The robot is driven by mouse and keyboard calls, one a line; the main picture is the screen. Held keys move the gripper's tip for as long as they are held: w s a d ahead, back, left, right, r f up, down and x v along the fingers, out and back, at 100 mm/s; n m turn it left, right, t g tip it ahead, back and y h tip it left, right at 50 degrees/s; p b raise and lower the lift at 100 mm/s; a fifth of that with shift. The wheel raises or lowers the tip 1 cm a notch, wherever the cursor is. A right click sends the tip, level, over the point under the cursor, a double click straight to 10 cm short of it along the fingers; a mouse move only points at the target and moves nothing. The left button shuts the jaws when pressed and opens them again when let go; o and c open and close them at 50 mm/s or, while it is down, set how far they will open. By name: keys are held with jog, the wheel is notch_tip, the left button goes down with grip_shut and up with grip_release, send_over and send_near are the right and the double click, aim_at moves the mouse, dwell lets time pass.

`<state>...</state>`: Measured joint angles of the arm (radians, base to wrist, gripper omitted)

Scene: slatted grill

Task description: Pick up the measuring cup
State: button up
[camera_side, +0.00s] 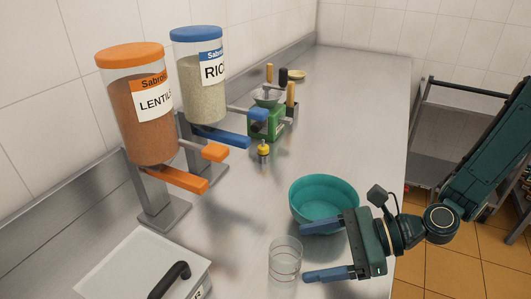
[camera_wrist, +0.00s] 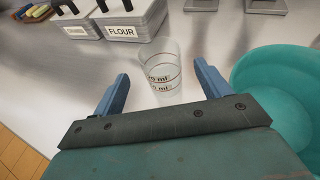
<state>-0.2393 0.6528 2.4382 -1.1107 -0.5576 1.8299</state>
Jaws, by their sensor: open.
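The measuring cup (camera_side: 285,260) is a clear, upright cup standing on the metal counter in front of my gripper, just past its fingertips in the side view. In the wrist view the measuring cup (camera_wrist: 161,70) shows red lines and dark mL marks, and it lies between and slightly beyond the two blue fingers. My gripper (camera_side: 315,252) is open and empty, with its fingers spread apart and pointing toward the cup. In the wrist view my gripper (camera_wrist: 162,84) has one finger on each side of the cup's outline. I cannot tell whether either finger touches it.
A teal bowl (camera_side: 323,197) stands close behind my gripper's far finger. Lentil (camera_side: 141,112) and rice (camera_side: 202,87) dispensers stand along the wall. A green device (camera_side: 266,122) sits farther back. A white lidded flour container (camera_wrist: 130,20) stands beyond the cup.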

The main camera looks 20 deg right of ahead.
aim_at(276, 256)
jog(key=shift+f+m, duration=0.15)
jog(key=shift+m, duration=0.15)
jog(key=shift+w+a+f, duration=0.2)
jog(key=shift+w+a, duration=0.1)
jog(key=shift+a, duration=0.3)
jog(key=shift+a, duration=0.1)
jog(key=shift+x, duration=3.05)
jog(key=c, duration=1.1)
jog(key=shift+r, duration=0.1)
